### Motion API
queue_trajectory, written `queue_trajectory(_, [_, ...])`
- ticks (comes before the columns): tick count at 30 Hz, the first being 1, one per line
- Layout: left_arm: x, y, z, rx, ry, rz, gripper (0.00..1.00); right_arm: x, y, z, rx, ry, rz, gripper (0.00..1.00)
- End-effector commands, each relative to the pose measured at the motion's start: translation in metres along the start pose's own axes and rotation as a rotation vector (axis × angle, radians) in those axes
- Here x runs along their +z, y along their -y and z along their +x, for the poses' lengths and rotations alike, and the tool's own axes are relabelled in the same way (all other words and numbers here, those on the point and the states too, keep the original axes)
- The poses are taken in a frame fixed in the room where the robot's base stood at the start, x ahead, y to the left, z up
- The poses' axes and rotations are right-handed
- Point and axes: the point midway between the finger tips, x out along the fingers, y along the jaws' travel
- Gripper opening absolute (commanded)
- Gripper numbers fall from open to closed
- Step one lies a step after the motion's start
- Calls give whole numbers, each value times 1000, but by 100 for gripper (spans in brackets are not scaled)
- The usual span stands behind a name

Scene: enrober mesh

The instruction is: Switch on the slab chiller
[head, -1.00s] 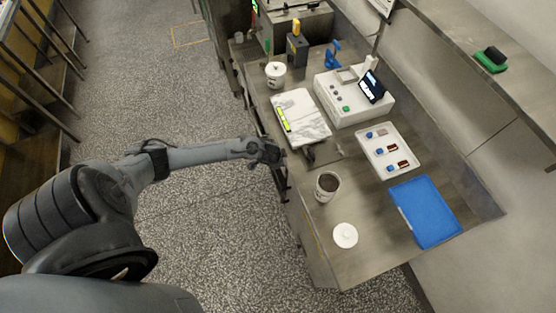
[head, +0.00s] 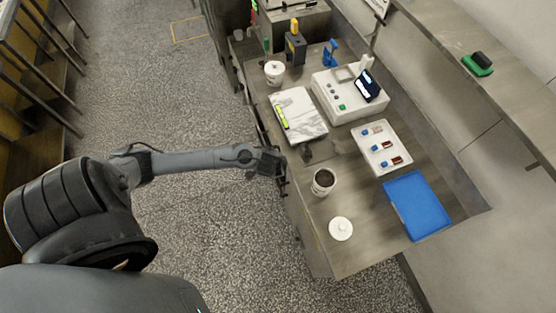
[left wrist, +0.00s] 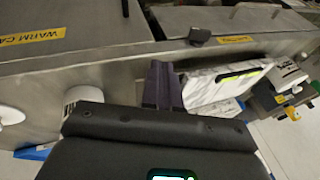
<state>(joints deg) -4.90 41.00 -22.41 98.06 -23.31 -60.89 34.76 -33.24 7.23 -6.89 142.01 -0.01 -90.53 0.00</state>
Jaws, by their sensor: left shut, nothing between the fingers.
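The white marbled slab (head: 298,115), with a yellow-green strip, lies on the counter; in the left wrist view (left wrist: 222,85) it is right of my fingers. A small dark block (left wrist: 199,36) sits on the metal front near a yellow label (left wrist: 235,40); I cannot tell whether it is the chiller switch. My left gripper (head: 283,164) is at the counter's aisle-side edge, below the slab in the head view. Its dark fingers (left wrist: 163,85) are together and empty. I cannot tell whether they touch the metal. My right gripper is not in view.
An open cup of dark contents (head: 323,181), a white lid (head: 340,229) and a blue tray (head: 418,205) stand nearby. The aisle floor (head: 190,220) is clear.

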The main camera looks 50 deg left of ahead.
Motion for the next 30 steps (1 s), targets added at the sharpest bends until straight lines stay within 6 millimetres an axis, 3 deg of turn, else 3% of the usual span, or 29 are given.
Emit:
queue_trajectory(6, [0,-6,-11,0,-1,-1,0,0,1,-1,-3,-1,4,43])
queue_trajectory(23, [6,-10,-13,6,10,2,0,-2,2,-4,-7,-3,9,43])
queue_trajectory(26, [20,-29,-15,39,33,-3,0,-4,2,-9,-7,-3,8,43])
queue_trajectory(28, [32,-54,-21,85,51,-20,0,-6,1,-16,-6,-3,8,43])
queue_trajectory(30, [33,-88,-40,149,41,-59,0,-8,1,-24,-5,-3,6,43])
